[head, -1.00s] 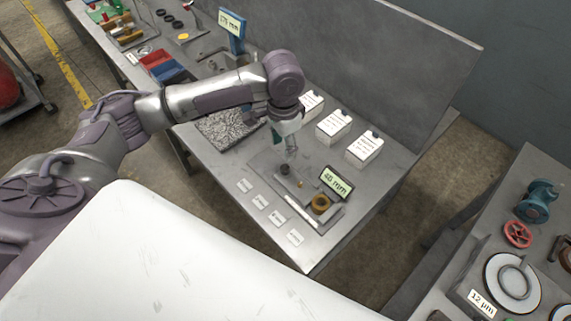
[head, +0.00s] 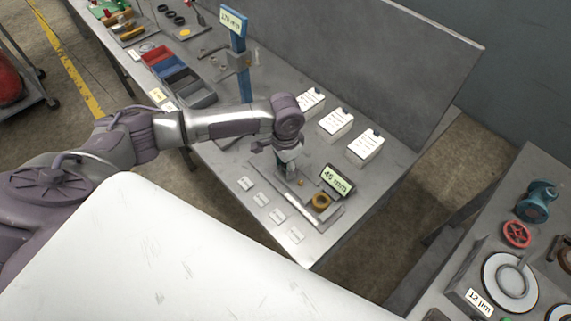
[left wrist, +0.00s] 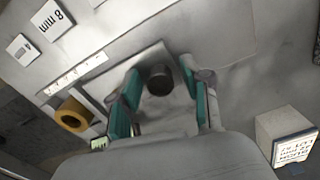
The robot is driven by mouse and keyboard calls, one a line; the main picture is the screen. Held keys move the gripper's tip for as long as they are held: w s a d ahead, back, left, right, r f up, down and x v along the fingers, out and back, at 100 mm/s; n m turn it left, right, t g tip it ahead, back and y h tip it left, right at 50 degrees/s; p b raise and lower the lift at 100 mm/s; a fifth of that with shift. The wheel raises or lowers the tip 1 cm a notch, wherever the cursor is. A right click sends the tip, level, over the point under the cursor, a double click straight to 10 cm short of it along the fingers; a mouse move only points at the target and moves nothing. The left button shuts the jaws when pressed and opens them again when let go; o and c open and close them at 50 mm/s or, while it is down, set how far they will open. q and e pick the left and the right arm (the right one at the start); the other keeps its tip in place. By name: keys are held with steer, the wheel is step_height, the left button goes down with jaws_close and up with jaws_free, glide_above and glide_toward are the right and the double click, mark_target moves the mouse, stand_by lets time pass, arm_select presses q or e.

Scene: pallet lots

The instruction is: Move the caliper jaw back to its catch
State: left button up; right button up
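The caliper fixture is a grey plate (head: 329,214) on the bench, with a small tilted display (head: 337,181) that seems to read 45 mm. A brass ring (head: 321,201) and a small brass knob (head: 301,183) sit on it. In the left wrist view a dark round post (left wrist: 160,80), perhaps the jaw's grip, stands between my fingers. My left gripper (head: 287,172) is low over the plate. Its teal-padded fingers (left wrist: 165,100) are spread on either side of the post, with gaps visible. The head view hides the post behind the gripper. My right gripper is out of view.
Several white tags (head: 261,199) lie along the bench's front edge. White card blocks (head: 335,124) stand behind the fixture, before an upright grey panel (head: 400,70). A blue stand (head: 240,60) and parts bins (head: 180,77) are to the left. Another bench with a red handwheel (head: 516,235) is at right.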

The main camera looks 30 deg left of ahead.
arm_select(q)
jaws_close()
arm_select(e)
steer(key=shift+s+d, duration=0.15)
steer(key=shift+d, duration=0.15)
arm_select(q)
steer(key=shift+w+a+r, duration=0.15)
steer(key=shift+a, duration=0.15)
steer(key=a, duration=0.1)
steer(key=w+a+p, duration=0.1)
steer(key=a, duration=0.1)
steer(key=a+p, duration=0.1)
steer(key=a, duration=0.1)
steer(key=shift+w, duration=0.4)
steer(key=shift+a, duration=0.1)
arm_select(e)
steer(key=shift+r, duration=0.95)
arm_select(q)
steer(key=shift+c, duration=0.4)
jaws_free()
steer(key=shift+w, duration=0.1)
steer(key=shift+o, duration=1.6)
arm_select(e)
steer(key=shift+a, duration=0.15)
